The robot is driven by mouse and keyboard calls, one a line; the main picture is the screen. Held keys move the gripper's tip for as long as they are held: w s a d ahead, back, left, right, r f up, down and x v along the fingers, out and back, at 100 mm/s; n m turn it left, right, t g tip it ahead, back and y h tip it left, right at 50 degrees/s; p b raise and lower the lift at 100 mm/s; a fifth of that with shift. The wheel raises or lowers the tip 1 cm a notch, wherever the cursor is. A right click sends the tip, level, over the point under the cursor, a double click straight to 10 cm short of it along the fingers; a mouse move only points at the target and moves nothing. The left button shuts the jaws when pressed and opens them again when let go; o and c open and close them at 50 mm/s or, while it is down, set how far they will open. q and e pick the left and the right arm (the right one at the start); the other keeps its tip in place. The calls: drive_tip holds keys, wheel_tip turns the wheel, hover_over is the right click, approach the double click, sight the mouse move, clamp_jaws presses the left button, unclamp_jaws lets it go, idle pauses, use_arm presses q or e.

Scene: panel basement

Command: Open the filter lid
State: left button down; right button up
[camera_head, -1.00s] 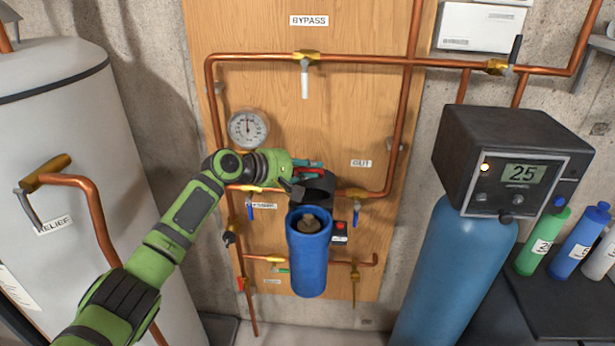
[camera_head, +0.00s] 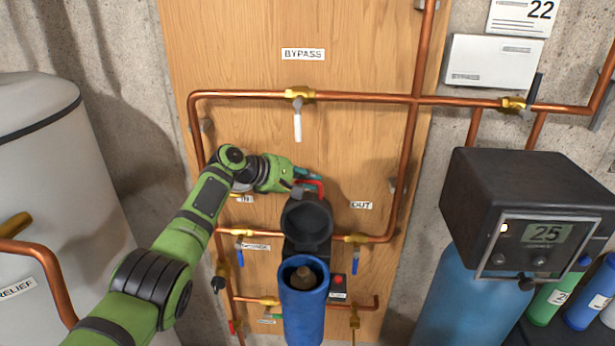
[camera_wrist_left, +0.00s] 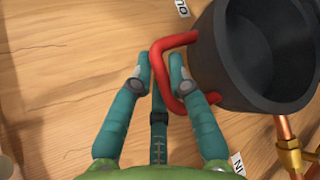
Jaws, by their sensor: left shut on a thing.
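The black filter lid (camera_head: 308,222) stands swung up behind the blue filter housing (camera_head: 303,315), with its hollow underside facing out. The housing's mouth is uncovered, and a tan cartridge (camera_head: 304,281) shows inside. My left gripper (camera_head: 310,186) is shut on the lid's red handle, at the lid's upper edge. In the left wrist view, the teal fingers (camera_wrist_left: 160,78) close on the red handle (camera_wrist_left: 172,44), and the dark lid (camera_wrist_left: 232,62) is to their right. My right gripper is not in view.
Copper pipes (camera_head: 411,160) run over the wooden panel (camera_head: 240,50). Blue-handled valves (camera_head: 356,258) flank the lid. A small box with a red button (camera_head: 338,288) is right of the housing. A blue tank with a black control head (camera_head: 525,200) stands at right.

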use_arm(q)
drive_tip(key=shift+w+d+f+g, duration=0.1)
drive_tip(key=shift+w+f+g, duration=0.15)
drive_tip(key=shift+f+g, duration=0.1)
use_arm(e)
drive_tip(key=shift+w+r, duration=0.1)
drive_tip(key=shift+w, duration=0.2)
use_arm(q)
drive_tip(key=shift+f, duration=0.1)
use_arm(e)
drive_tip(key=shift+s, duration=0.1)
use_arm(q)
drive_tip(key=c, duration=1.4)
unclamp_jaws()
drive_tip(key=shift+r, duration=0.2)
drive_tip(key=shift+s+a+r, duration=0.15)
drive_tip(key=shift+a+r, duration=0.15)
drive_tip(key=shift+a, duration=0.15)
drive_tip(key=v, duration=1.1)
drive_tip(key=shift+s+f, duration=0.2)
drive_tip(key=shift+d, duration=0.1)
